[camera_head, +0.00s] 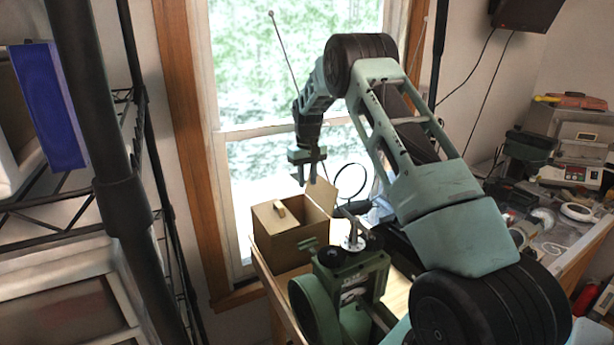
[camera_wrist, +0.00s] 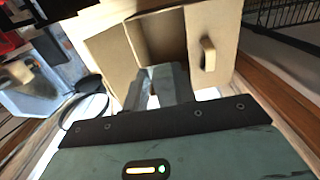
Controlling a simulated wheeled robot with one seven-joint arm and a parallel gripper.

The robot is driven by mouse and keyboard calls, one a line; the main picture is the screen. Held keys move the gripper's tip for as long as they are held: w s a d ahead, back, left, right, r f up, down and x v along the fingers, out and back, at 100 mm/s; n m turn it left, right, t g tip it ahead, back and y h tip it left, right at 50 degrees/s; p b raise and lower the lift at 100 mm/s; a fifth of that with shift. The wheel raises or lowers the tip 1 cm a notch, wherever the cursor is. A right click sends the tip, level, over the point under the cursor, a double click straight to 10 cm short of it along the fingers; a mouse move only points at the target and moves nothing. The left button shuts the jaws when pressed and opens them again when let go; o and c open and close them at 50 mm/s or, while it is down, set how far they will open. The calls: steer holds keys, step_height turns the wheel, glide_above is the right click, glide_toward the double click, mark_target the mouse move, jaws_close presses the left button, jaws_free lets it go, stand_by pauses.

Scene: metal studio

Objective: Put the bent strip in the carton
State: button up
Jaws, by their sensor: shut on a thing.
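The carton (camera_head: 277,240) is an open-topped brown box on the wooden bench by the window. Part of its top is covered by a panel with a small pale handle, and a flap (camera_head: 322,196) stands up at its right. In the wrist view the carton's panel (camera_wrist: 226,40) and dark opening (camera_wrist: 158,38) lie beyond my fingers. My gripper (camera_head: 311,176) points down just above the carton, near the flap. It also shows in the wrist view (camera_wrist: 165,82), with its fingers close together. It is shut on the bent strip, which is mostly hidden between the fingers.
A green machine (camera_head: 350,275) stands close in front of the carton. A thin black loop (camera_head: 351,180) rises behind, right of the carton. The bench at the right (camera_head: 570,225) is cluttered with tools. A wire shelf (camera_head: 60,225) stands at the left.

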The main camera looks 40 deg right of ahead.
step_height(320, 180, down, 8)
steer(key=b, duration=0.4)
steer(key=shift+b, duration=0.4)
steer(key=o, duration=1.1)
steer(key=shift+c, duration=0.2)
step_height(320, 180, up, 17)
steer(key=b, duration=0.4)
steer(key=shift+r, duration=0.2)
